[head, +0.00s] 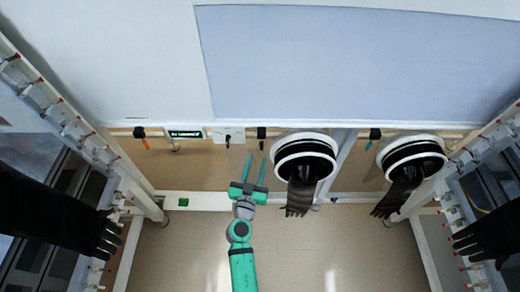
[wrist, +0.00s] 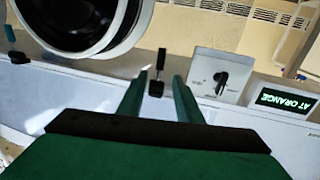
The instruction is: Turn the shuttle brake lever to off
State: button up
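My gripper (head: 254,160) is open and empty, its two teal fingers pointing up toward the glovebox front. In the wrist view a small black upright lever (wrist: 157,75) shows between the fingertips and beyond them, apparently untouched. It also shows in the head view (head: 262,133), slightly right of the fingers. A white square plate with a black turning handle (wrist: 221,78) sits to the right of it in the wrist view. In the head view this plate (head: 228,136) is left of the black lever. No readable label tells which one is the shuttle brake lever; small markings beside the handle are unreadable.
A lit display (wrist: 287,99) reads "AT ORANGE". An orange-handled lever (head: 139,132) is at left and a teal-handled one (head: 375,134) at right. A round glove port (head: 304,160) with a hanging black glove is close right of my gripper. Floor below is clear.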

aim_at(261, 145)
jog(key=w, duration=0.3)
jog(key=w+d, duration=0.1)
jog(key=w, duration=0.3)
jog(key=shift+d, duration=0.2)
jog(key=shift+s, duration=0.1)
grip_shut()
jog(key=shift+d, duration=0.1)
